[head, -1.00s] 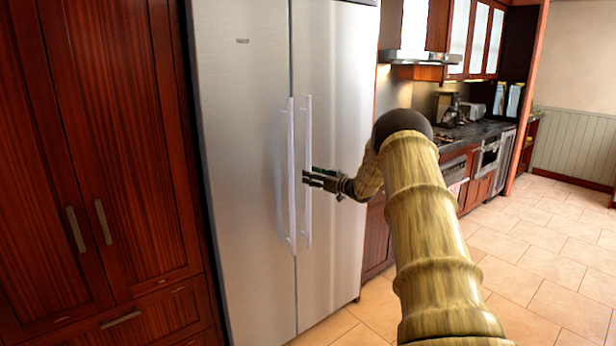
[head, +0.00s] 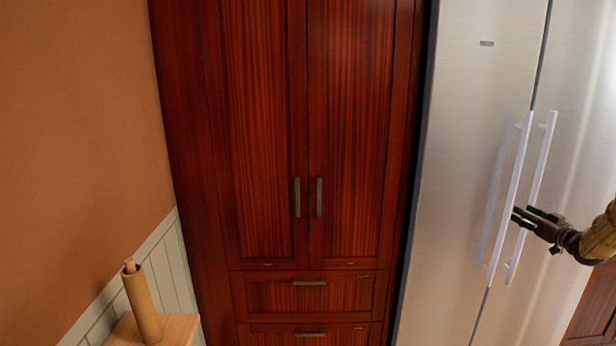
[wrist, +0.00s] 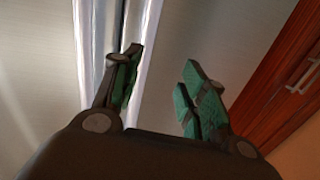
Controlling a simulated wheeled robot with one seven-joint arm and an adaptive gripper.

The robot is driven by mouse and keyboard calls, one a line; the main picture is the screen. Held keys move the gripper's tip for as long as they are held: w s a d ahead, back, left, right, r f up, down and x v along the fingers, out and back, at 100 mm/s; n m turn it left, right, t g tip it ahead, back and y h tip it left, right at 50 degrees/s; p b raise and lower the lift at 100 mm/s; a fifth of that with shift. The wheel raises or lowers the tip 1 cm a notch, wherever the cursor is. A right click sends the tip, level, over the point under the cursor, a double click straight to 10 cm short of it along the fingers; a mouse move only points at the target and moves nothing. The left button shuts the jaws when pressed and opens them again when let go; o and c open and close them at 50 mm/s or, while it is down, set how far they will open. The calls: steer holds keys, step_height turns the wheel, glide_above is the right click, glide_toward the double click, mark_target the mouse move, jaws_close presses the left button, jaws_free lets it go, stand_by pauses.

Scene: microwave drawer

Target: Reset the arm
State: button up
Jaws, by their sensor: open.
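My gripper (head: 522,220) is at the right of the head view, in front of the steel fridge (head: 455,180), close to its two long white handles (head: 511,200). In the wrist view my gripper (wrist: 160,85) has its two green-padded fingers spread apart with nothing between them. A handle (wrist: 140,50) runs just behind the left finger there; I cannot tell whether they touch. Most of my arm is outside the head view.
A tall dark red wooden cabinet (head: 218,150) with two doors and drawers stands left of the fridge. An orange wall (head: 80,120) is at the left. A wooden stand (head: 180,328) with a paper-roll-like tube (head: 143,305) is at the lower left.

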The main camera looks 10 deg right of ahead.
steer(key=a+f+m+g, duration=0.2)
steer(key=a+f+g, duration=0.1)
steer(key=a+f, duration=1.85)
steer(key=s+a+f+g, duration=0.2)
steer(key=s+a+f, duration=0.35)
steer(key=a, duration=0.35)
steer(key=s+a+f+g, duration=0.2)
steer(key=s+a+f, duration=0.3)
steer(key=a+f, duration=0.25)
steer(key=s+a+f+g, duration=0.3)
steer(key=s+a+f, duration=0.2)
steer(key=s+a, duration=0.45)
steer(key=s+a+f+g, duration=0.3)
steer(key=s+a+f, duration=0.3)
steer(key=s, duration=0.6)
steer(key=s+a+g, duration=0.2)
steer(key=s+a, duration=0.2)
steer(key=s, duration=0.7)
steer(key=s+a+r+n+g, duration=0.1)
steer(key=s+a, duration=0.4)
steer(key=s, duration=0.7)
steer(key=shift+r+n+g+h, duration=0.15)
steer(key=shift+n+g+h, duration=0.15)
steer(key=shift+g, duration=0.5)
